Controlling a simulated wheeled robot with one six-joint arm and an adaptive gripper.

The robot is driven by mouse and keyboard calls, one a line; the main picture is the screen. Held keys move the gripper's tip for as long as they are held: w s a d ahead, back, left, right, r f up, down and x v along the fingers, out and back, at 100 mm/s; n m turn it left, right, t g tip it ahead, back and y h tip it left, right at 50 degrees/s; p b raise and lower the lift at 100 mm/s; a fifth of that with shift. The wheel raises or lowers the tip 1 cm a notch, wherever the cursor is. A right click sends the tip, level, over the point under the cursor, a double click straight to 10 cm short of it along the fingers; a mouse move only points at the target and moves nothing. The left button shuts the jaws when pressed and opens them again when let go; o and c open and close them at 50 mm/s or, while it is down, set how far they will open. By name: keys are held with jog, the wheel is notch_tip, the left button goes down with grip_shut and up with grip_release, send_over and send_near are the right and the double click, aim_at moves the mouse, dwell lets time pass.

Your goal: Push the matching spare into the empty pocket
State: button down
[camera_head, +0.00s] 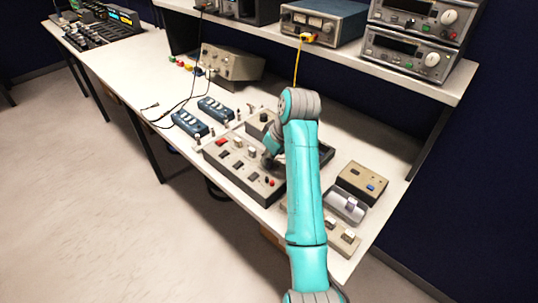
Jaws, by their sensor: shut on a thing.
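My gripper (268,162) is low over the panel's right part, partly behind my teal arm. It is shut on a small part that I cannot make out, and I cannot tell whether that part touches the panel. The empty pocket cannot be told apart. A grey tray (333,208) right of the arm holds a small pale piece (350,203). A beige block (345,241) with small pale pieces lies nearer the bench's front.
A tan box with a blue button (362,183) stands at the right. Two blue units (190,123) and a grey instrument (232,65) with cables are to the left. A shelf (350,58) with instruments runs behind. Bare bench (110,62) lies at the far left.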

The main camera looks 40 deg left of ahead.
jog(key=shift+f, duration=0.55)
jog(key=c, duration=1.1)
grip_release()
jog(key=shift+r, duration=0.1)
